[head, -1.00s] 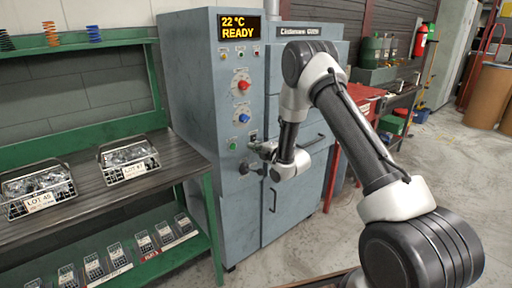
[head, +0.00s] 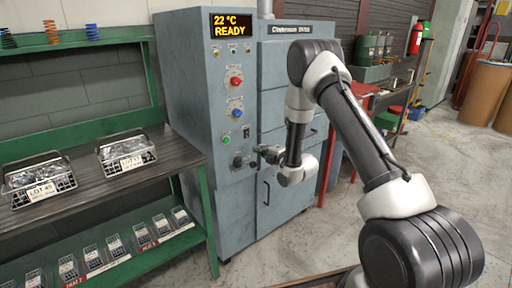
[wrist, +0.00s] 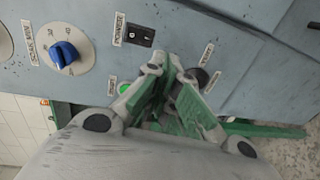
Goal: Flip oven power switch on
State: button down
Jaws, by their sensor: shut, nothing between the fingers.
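The oven (head: 217,190) is a blue-grey cabinet whose lit display reads 22 °C READY. Its power switch (wrist: 138,35) is a small black rocker beside a POWER label in the wrist view; it also shows small on the panel in the head view (head: 246,132). I cannot tell its position for sure. My gripper (wrist: 170,68) is shut and empty, its tips just below and right of the switch in the wrist view, apart from it in the picture. In the head view my gripper (head: 260,151) is in front of the panel's lower right.
A blue knob (wrist: 64,55), a green button (wrist: 124,88) and a black round control (wrist: 200,77) surround the switch. A red knob (head: 236,82) is higher up. A green-framed bench (head: 105,190) with wire baskets stands left. Open floor (head: 430,165) lies right.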

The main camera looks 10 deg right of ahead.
jog(key=shift+f+v, duration=0.2)
jog(key=shift+v, duration=0.65)
jog(key=shift+f+v, duration=0.2)
jog(key=shift+v, duration=0.65)
jog(key=shift+f+v, duration=0.2)
jog(key=shift+v, duration=0.7)
jog(key=shift+d, duration=0.1)
